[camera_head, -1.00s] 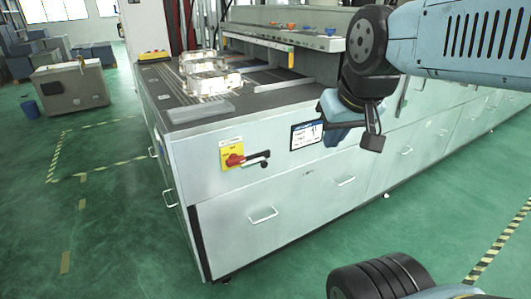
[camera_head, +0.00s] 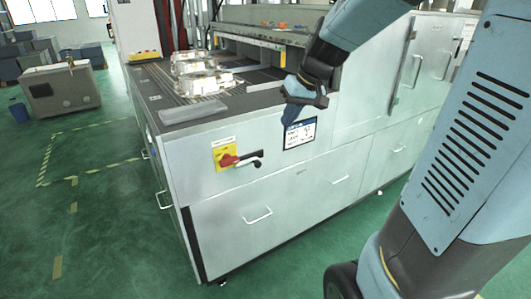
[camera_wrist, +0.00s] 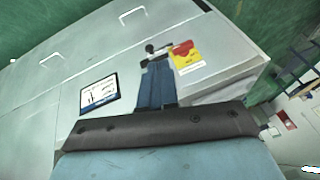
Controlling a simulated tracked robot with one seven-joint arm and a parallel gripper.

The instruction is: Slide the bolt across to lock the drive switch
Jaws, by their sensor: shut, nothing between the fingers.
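The drive switch is a red handle (camera_head: 228,160) on a yellow plate (camera_head: 221,150) on the front of the grey cabinet. The bolt (camera_head: 249,161) is a dark bar with a round black knob, just right of the red handle. In the wrist view the bolt (camera_wrist: 152,48) lies just beyond my fingertips, with the red handle (camera_wrist: 183,47) to its right. My gripper (camera_head: 288,122) is shut and empty, in front of the cabinet and up and right of the bolt in the head view. Its blue fingers (camera_wrist: 154,68) look apart from the bolt, though the gap's depth is unclear.
A framed label (camera_head: 300,133) is on the cabinet front behind my gripper. Drawer handles (camera_head: 257,215) stick out below. Metal castings (camera_head: 203,80) and a clear flat tray (camera_head: 192,110) are on the cabinet top. The green floor (camera_head: 105,215) at left is open.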

